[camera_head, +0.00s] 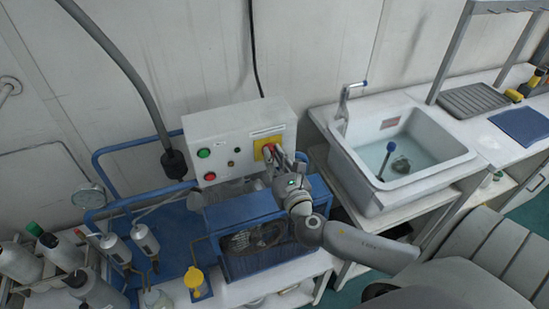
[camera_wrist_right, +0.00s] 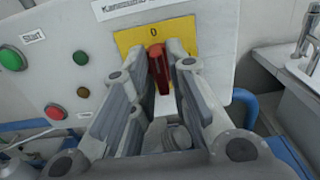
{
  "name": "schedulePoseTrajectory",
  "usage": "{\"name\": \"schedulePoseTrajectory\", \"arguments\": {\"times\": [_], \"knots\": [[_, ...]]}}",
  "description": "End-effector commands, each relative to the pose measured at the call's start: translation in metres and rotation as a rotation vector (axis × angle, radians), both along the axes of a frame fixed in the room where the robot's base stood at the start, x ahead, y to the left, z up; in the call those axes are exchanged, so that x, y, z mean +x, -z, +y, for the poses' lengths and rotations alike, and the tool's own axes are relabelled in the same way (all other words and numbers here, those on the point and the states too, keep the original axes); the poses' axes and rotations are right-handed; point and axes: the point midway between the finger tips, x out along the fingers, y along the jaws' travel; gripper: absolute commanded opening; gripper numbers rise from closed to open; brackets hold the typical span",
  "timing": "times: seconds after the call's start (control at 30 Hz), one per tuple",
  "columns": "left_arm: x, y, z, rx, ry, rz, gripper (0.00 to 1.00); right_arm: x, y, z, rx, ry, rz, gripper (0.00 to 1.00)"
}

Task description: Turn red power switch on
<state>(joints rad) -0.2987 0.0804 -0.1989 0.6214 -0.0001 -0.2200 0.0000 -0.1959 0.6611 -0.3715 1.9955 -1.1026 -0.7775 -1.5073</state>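The red power switch (camera_wrist_right: 157,62) is a red handle on a yellow plate (camera_wrist_right: 181,31), with a "0" above it in the right wrist view. The handle stands roughly upright. In the head view the yellow plate (camera_head: 259,149) is on the front of a pale control box (camera_head: 225,135). My right gripper (camera_wrist_right: 160,70) is at the plate, with one finger on each side of the handle. Its fingers look closed on the handle, and they hide part of it. In the head view my right gripper (camera_head: 277,158) partly covers the switch. My left gripper is not in view.
A green button (camera_wrist_right: 12,58), a red button (camera_wrist_right: 54,112) and small lamps are left of the switch. A blue-framed unit (camera_head: 245,213) stands below the box. A sink (camera_head: 400,150) is to the right. Bottles (camera_head: 60,250) and a gauge (camera_head: 88,197) are at the left.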

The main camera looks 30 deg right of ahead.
Motion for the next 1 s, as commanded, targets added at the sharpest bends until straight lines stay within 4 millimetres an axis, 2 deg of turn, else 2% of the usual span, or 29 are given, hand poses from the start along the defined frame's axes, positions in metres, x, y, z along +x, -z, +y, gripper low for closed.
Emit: {"name": "schedulePoseTrajectory", "arguments": {"times": [0.1, 0.57, 1.0], "knots": [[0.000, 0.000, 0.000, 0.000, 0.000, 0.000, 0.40, 0.000, 0.000, 0.000, 0.000, 0.000, 0.000, 0.00], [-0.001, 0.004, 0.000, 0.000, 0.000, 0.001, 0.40, 0.000, 0.001, -0.001, 0.068, 0.002, -0.017, 0.00], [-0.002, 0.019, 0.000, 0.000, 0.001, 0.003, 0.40, 0.000, 0.002, -0.002, 0.414, 0.001, -0.102, 0.00]]}}
